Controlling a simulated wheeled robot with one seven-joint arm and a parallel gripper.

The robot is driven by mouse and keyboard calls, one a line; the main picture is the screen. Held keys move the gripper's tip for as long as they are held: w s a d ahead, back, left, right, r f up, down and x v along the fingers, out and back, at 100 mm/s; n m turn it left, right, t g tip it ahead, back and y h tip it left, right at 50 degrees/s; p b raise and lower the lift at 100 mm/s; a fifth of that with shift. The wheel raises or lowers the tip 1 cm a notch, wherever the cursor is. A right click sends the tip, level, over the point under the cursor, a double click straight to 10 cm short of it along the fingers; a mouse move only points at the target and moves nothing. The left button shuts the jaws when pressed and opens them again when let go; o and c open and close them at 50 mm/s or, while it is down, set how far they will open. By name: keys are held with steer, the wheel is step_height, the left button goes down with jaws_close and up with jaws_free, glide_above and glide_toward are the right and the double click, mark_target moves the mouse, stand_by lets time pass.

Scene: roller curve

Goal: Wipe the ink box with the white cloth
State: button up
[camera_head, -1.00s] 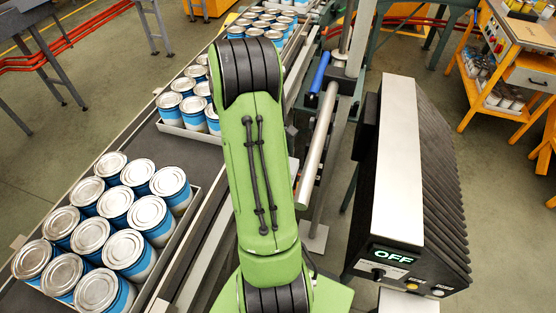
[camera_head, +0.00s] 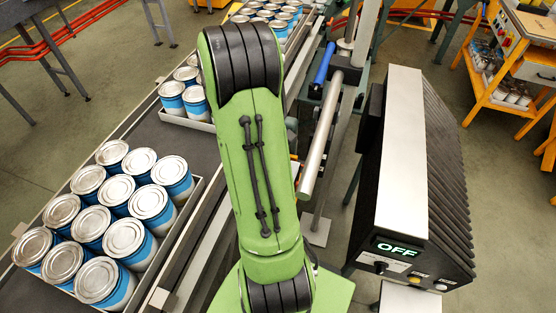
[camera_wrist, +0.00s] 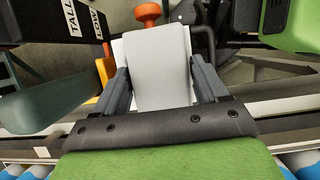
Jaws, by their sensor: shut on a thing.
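My gripper (camera_wrist: 160,85) shows in the wrist view with its two grey fingers closed on a white cloth (camera_wrist: 158,66), which looks like a flat pale pad. A second white surface shows behind the cloth; I cannot tell whether it is part of it. In the head view my gripper and the cloth are hidden behind my green arm. A black ribbed box with a pale top (camera_head: 402,140) and a lit "OFF" display stands to the right of my arm. No label names it as the ink box, so I cannot tell for sure.
A conveyor (camera_head: 190,145) on the left carries trays of blue and white cans (camera_head: 125,236). A silver roller (camera_head: 320,145) and a blue roller (camera_head: 322,66) lie between my arm and the black box. An orange-red knob (camera_wrist: 148,13) is beyond the cloth. An orange cart (camera_head: 505,60) stands at upper right.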

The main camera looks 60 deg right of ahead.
steer(key=a, duration=0.2)
steer(key=shift+s+a+f+b, duration=0.15)
steer(key=shift+s+a+b, duration=0.15)
steer(key=shift+a, duration=0.25)
steer(key=shift+w+d+r+p, duration=0.2)
steer(key=shift+d+p, duration=0.4)
steer(key=shift+d, duration=0.25)
steer(key=shift+w+d+r+p, duration=0.1)
steer(key=shift+w+d+p, duration=0.05)
steer(key=shift+d+p, duration=0.6)
steer(key=shift+w+d+f+p, duration=0.15)
steer(key=shift+d+p, duration=0.15)
steer(key=shift+d, duration=0.8)
steer(key=shift+w+d+f+p, duration=0.15)
steer(key=shift+d+p, duration=0.15)
steer(key=shift+d, duration=0.8)
steer(key=shift+r, duration=0.1)
step_height(320, 180, up, 6)
steer(key=p, duration=0.5)
steer(key=shift+r, duration=0.1)
